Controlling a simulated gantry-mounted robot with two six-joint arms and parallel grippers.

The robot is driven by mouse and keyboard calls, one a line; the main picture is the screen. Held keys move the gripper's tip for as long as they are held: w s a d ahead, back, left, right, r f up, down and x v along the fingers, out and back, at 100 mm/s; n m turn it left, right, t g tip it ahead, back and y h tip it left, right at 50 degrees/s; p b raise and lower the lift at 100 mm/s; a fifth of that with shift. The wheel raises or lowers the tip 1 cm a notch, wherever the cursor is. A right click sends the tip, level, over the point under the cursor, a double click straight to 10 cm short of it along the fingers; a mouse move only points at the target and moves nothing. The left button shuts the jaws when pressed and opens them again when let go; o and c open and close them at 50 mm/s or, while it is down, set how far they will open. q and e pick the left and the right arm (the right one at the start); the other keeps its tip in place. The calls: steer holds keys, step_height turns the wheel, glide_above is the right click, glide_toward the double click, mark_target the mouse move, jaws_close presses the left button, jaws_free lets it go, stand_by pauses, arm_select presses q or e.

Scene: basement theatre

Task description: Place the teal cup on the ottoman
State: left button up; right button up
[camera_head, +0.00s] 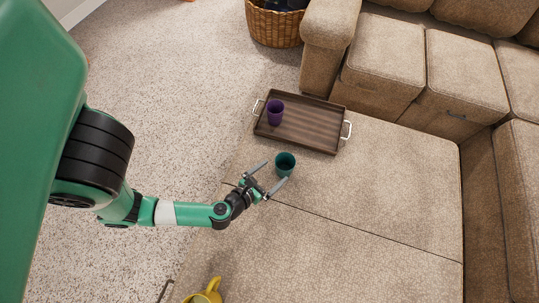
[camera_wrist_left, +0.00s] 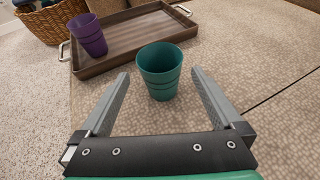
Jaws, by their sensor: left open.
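The teal cup (camera_head: 285,164) stands upright on the beige patterned ottoman (camera_head: 360,200), just in front of the tray. It also shows in the left wrist view (camera_wrist_left: 160,72), upright and just beyond the fingertips, roughly centred between them. My left gripper (camera_head: 272,175) is open, with its fingers pointing toward the cup; in the left wrist view its fingers (camera_wrist_left: 160,80) are spread wide with nothing held between them. My right gripper is not in view.
A brown wooden tray (camera_head: 312,132) with metal handles lies on the ottoman behind the cup and holds a purple cup (camera_head: 275,112). A wicker basket (camera_head: 273,27) and a sofa (camera_head: 385,55) are behind. The ottoman's right part is clear.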

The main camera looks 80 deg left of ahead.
arm_select(q)
steer(key=shift+s+d+r, duration=0.3)
steer(key=shift+s, duration=0.15)
